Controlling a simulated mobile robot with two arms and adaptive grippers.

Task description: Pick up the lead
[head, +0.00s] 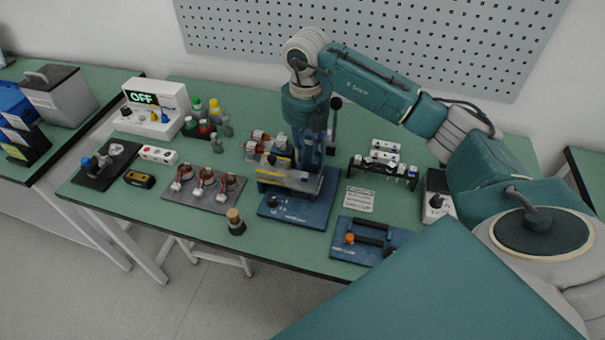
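My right arm comes in from the right, and its gripper (308,165) points down over a blue fixture (300,208) with a grey block on it. The fingers are small and partly lost against the fixture, so I cannot tell whether they are open or shut, or whether they hold anything. I cannot pick out one lead for sure. Several round parts with red and white pieces (203,182) sit on a grey mat left of the fixture. My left gripper is not in view.
A white instrument (155,108) reading "OFF" stands at the back left, near small bottles (214,110). A black and white rack (383,162) and a blue plate with black bars (368,238) are right of the fixture. A brown-topped knob (236,222) stands near the front edge.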

